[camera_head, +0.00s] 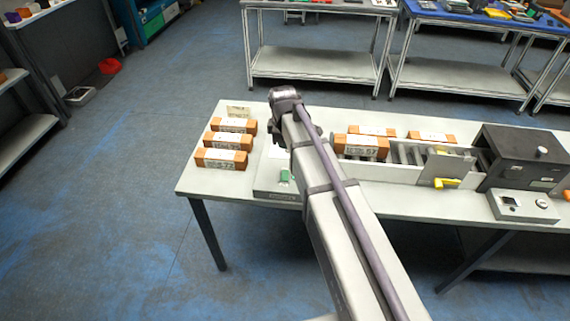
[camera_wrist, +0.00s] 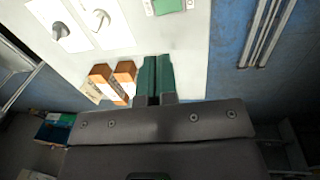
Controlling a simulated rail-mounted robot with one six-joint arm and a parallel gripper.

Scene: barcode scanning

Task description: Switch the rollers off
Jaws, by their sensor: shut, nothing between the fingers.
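In the wrist view, two grey rotary knobs on white plates show at the upper left: one knob (camera_wrist: 61,30) at the far left and another knob (camera_wrist: 101,19) to its right. I cannot tell which of them belongs to the rollers. My gripper (camera_wrist: 157,60) has green fingers that are shut, with nothing between them. It is apart from both knobs, which lie up and left of the fingertips. In the head view, the rollers (camera_head: 403,153) lie in a conveyor on the table, partly behind my arm. My arm also hides much of the panel (camera_head: 268,178) left of the conveyor.
Orange-ended cartons (camera_head: 222,158) lie in a row on the table's (camera_head: 205,187) left. Another carton (camera_head: 360,145) is on the conveyor, with more cartons behind. A dark box (camera_head: 520,155), a yellow handle (camera_head: 446,183) and a small control box (camera_head: 524,205) are at the right.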

